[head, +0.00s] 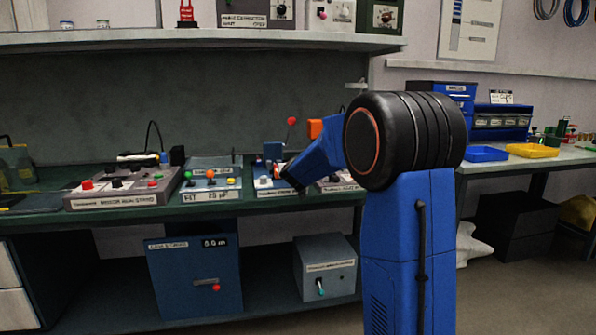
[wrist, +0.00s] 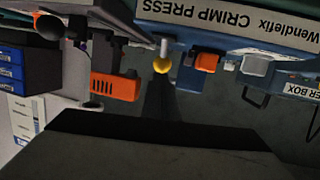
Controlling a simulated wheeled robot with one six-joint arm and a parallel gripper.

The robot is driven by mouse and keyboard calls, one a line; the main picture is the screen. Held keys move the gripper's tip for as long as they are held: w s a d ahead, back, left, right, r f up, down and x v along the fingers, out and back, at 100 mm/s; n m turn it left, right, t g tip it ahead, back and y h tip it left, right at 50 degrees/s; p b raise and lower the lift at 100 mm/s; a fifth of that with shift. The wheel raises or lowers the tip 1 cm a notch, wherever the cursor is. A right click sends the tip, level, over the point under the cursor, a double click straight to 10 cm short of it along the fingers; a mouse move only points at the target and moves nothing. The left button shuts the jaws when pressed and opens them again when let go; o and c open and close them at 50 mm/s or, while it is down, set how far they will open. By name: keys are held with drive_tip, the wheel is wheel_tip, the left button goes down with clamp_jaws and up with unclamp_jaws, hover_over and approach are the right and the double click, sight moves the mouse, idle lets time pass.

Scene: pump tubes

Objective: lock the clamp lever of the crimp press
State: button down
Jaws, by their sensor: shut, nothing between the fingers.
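The crimp press (wrist: 235,14) shows upside down at the top of the wrist view, with its name on a white label. A yellow ball knob (wrist: 162,66) on a short pale stem sticks out from its front edge; I cannot tell for sure that this is the clamp lever. My gripper (wrist: 161,84) is shut and empty, its dark tips at or very near the yellow knob; contact is unclear. In the head view, the blue press body (head: 273,151) stands beside my gripper (head: 284,178), with a red ball (head: 291,121) above. My arm partly hides the press.
An orange-red block (wrist: 207,62) sits right of the yellow knob in the wrist view, and a larger orange part (wrist: 115,87) is left. A switch panel (head: 210,181) and a motor stand (head: 121,191) stand left on the bench. A shelf (head: 200,40) runs above.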

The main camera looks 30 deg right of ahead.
drive_tip(key=shift+w+d+r, duration=0.15)
drive_tip(key=shift+w, duration=0.4)
drive_tip(key=shift+w, duration=0.1)
idle(0.4)
